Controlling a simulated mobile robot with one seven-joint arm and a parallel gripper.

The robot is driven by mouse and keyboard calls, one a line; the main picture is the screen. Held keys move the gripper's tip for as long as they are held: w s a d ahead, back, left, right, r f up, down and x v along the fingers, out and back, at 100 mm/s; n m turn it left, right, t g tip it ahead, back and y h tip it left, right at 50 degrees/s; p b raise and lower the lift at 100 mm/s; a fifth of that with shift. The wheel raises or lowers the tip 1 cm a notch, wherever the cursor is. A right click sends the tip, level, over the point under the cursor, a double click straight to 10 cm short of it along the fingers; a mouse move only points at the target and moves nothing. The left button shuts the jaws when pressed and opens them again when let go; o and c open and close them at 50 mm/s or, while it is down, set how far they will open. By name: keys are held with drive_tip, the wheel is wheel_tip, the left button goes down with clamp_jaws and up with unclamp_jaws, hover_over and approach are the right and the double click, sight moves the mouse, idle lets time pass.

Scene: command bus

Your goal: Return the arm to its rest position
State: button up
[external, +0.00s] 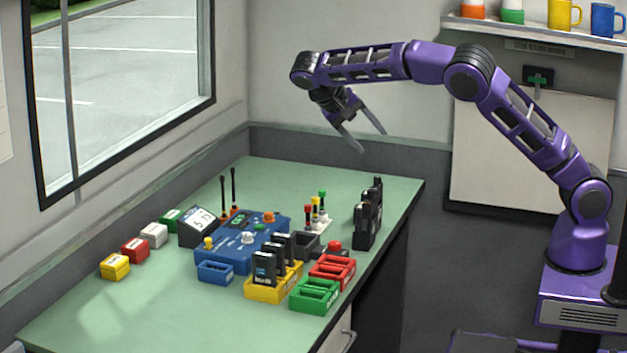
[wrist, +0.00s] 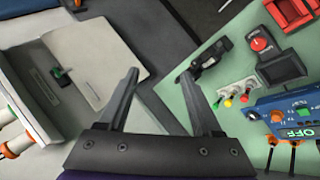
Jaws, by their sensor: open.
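My gripper (external: 362,142) is open and empty, at the end of my purple arm. In the external view it hangs in the air above the far right part of the green desk (external: 130,305), with its fingers pointing down and to the right. In the wrist view the two grey fingers (wrist: 170,103) are spread apart, with nothing between them but floor and the desk edge beyond. My arm is stretched out to the left from its base, raised and bent at the elbow.
On the desk are a blue console (external: 235,250), black radios (external: 368,215), a yellow tray (external: 262,292), a red tray (external: 345,282) and a green tray (external: 315,305). Small toggles (external: 318,218) stand below my gripper. A shelf with mugs (external: 560,30) is at the upper right.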

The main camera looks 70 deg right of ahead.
drive_tip(key=s+d+r+m+h, duration=0.15)
drive_tip(key=s+d+r, duration=0.25)
drive_tip(key=s, duration=0.5)
drive_tip(key=s+d+r+h, duration=0.3)
drive_tip(key=s+r, duration=0.2)
drive_tip(key=s, duration=0.4)
drive_tip(key=s+d+f+n+t+b, duration=0.1)
drive_tip(key=s+d+f+n, duration=0.2)
drive_tip(key=s+f, duration=0.4)
drive_tip(key=s+d+f+n, duration=0.2)
drive_tip(key=s+f, duration=0.4)
drive_tip(key=f, duration=0.1)
drive_tip(key=a+f+n+t+y, duration=0.1)
drive_tip(key=a+n+t+y, duration=0.2)
drive_tip(key=a+y, duration=0.6)
drive_tip(key=w+a+r+n+t+y+p, duration=0.2)
drive_tip(key=a+r+t, duration=0.4)
drive_tip(key=a+r, duration=0.4)
drive_tip(key=w+a+n, duration=0.1)
drive_tip(key=a+n, duration=0.1)
drive_tip(key=shift+a+r+n+t, duration=0.3)
drive_tip(key=shift+a+n, duration=0.05)
drive_tip(key=shift+a, duration=0.05)
